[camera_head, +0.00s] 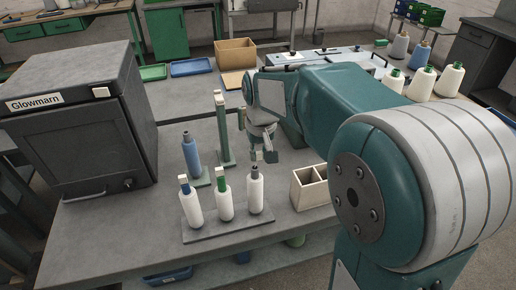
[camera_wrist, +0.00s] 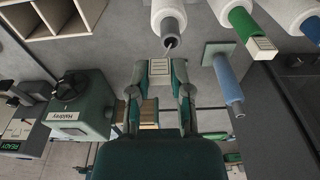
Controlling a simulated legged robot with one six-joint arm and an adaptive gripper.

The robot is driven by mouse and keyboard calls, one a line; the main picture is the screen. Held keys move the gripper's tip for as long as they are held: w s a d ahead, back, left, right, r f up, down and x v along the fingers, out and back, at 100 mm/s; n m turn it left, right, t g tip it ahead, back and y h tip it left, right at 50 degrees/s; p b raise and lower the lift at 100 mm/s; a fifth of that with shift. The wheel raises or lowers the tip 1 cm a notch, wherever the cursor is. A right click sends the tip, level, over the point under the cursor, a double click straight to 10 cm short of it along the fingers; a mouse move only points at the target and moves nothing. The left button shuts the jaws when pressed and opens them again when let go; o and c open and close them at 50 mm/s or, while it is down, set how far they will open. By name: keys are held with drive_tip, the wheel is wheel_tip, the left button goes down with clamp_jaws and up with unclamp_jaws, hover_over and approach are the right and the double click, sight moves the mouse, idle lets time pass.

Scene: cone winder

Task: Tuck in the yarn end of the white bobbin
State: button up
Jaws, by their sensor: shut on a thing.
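Three white bobbins stand upright on a grey board (camera_head: 228,225); their tube tips are blue, green and dark. The dark-tipped white bobbin (camera_head: 255,190) is on the right, nearest my gripper (camera_head: 270,157). In the wrist view this white bobbin (camera_wrist: 168,12) is at the top, its dark tube end facing my fingers. A thin pale yarn end (camera_wrist: 171,47) runs from the tube toward my gripper (camera_wrist: 160,70). My gripper is shut, with a small pale lined tab (camera_wrist: 159,66) between its fingertips at the strand's end. The exact grip on the strand is hard to see.
A blue bobbin (camera_head: 191,155) and a tall green post (camera_head: 223,130) stand behind the board. A two-compartment box (camera_head: 311,188) is to the right. A dark cabinet (camera_head: 70,130) stands left. The bench front is clear.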

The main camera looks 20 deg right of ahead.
drive_tip(key=shift+a+f, duration=0.25)
drive_tip(key=shift+f, duration=0.2)
drive_tip(key=shift+a+f, duration=0.25)
drive_tip(key=shift+a, duration=0.5)
drive_tip(key=shift+d+f, duration=0.1)
drive_tip(key=shift+d, duration=0.65)
drive_tip(key=shift+s, duration=0.1)
drive_tip(key=shift+a+f, duration=0.1)
drive_tip(key=shift+a, duration=0.1)
drive_tip(key=shift+d, duration=0.25)
drive_tip(key=shift+a, duration=0.15)
drive_tip(key=shift+a+f, duration=0.15)
drive_tip(key=shift+a, duration=0.15)
drive_tip(key=shift+a, duration=0.1)
